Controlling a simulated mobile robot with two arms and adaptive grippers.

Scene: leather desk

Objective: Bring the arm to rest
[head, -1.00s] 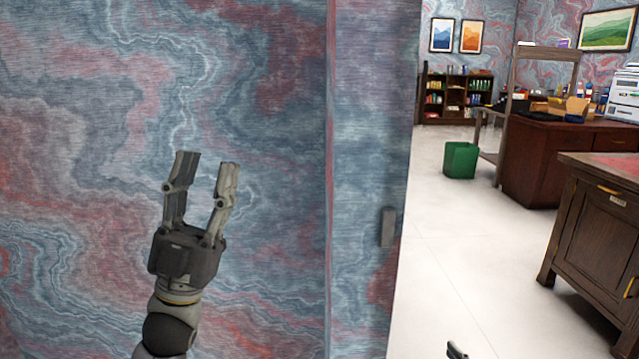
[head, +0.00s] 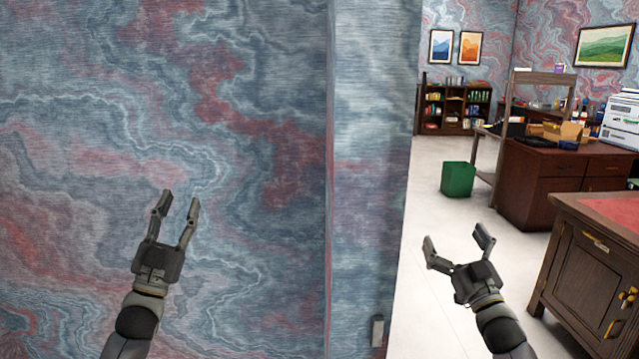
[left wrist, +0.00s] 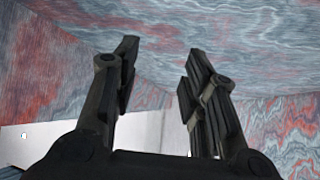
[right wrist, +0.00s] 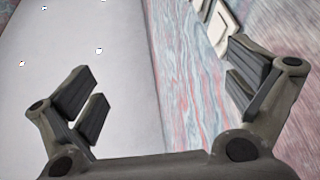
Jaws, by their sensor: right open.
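My left gripper (head: 178,205) is raised in front of the marbled wall in the head view, its fingers pointing up. Its two fingers stand apart with nothing between them, and they also show apart in the left wrist view (left wrist: 158,75). My right gripper (head: 456,245) is raised at the lower right of the head view, over the pale floor. Its fingers are spread wide and empty, and they show the same way in the right wrist view (right wrist: 165,90).
A blue and red marbled wall (head: 250,120) fills the left, with a small grey fixture (head: 377,331) on its edge. A dark wooden desk (head: 585,270) stands at the right. A green bin (head: 458,179) and a bookshelf (head: 455,106) are further back. Pale floor is clear between.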

